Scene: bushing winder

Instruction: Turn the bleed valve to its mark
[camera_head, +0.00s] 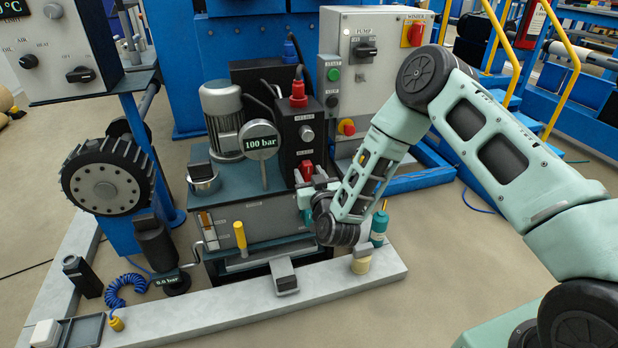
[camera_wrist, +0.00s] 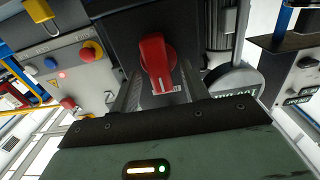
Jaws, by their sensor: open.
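The bleed valve appears to be the red knob (camera_head: 306,170) low on the front of a dark block; it also shows in the wrist view (camera_wrist: 155,55). Its grip bar stands close to upright in the wrist view, slightly tilted. A small pale label lies by its lower end, partly hidden; I cannot make out a mark. My gripper (camera_head: 316,187) is at the block, and in the wrist view (camera_wrist: 160,78) its open fingers stand on either side of the knob's lower part. A gap shows beside the knob; I cannot tell how deep the fingers reach.
A round gauge (camera_head: 261,140) reading 100 bar stands left of the block. A red-capped connector (camera_head: 298,92) sits on top. The grey control cabinet (camera_head: 362,50) stands behind. A hand pump (camera_head: 156,244) and a yellow-handled lever (camera_head: 240,236) are at the left front.

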